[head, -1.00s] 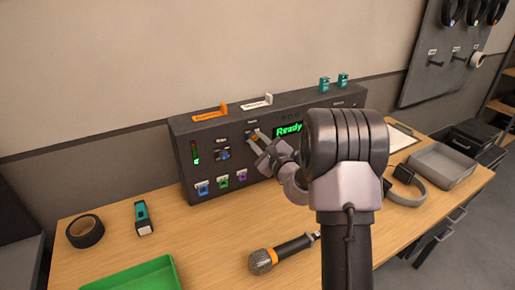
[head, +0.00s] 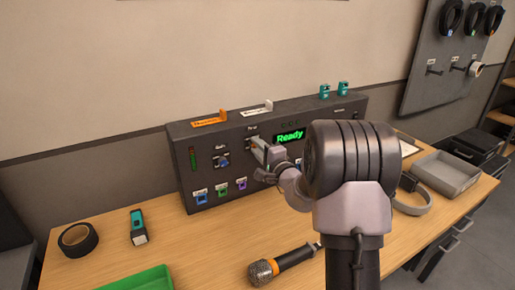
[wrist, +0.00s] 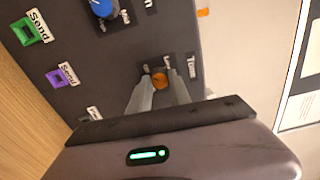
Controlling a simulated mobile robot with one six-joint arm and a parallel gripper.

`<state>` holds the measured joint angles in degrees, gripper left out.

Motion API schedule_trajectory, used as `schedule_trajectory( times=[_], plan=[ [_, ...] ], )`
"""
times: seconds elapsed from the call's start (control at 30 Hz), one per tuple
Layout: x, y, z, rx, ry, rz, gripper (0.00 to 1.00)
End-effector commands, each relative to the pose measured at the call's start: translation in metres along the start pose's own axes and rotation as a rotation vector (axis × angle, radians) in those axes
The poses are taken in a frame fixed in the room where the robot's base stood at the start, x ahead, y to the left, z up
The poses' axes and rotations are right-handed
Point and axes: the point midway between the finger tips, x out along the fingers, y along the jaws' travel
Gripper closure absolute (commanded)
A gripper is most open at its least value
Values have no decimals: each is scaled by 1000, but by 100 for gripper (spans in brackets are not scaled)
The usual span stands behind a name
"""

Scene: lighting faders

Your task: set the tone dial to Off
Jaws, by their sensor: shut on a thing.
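The dark lighting console (head: 215,140) stands at the back of the wooden table, with a green "Ready" display. The tone dial is an orange knob (wrist: 159,80) between my finger tips in the wrist view, beside a label reading "Tone". My gripper (wrist: 156,88) is shut on this dial, one finger on each side. In the head view my gripper (head: 257,147) reaches the console face left of the display, and its fingers hide most of the dial. The small position labels around the dial are too blurred or covered to read, so I cannot tell its setting.
A blue knob (wrist: 102,8) sits beside the tone dial. Green (wrist: 28,31) and purple (wrist: 60,76) send controls lie lower on the panel. A microphone (head: 282,263), black tape roll (head: 78,240), green tray (head: 140,281) and grey tray (head: 448,173) are on the table.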

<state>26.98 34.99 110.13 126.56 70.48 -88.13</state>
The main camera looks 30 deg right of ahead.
Motion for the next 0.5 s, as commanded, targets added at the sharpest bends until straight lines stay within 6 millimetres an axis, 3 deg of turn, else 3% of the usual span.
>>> schedule_trajectory(
  times=[0.5],
  plan=[
    [0,0,0,-64,0,0,100]
  ],
)
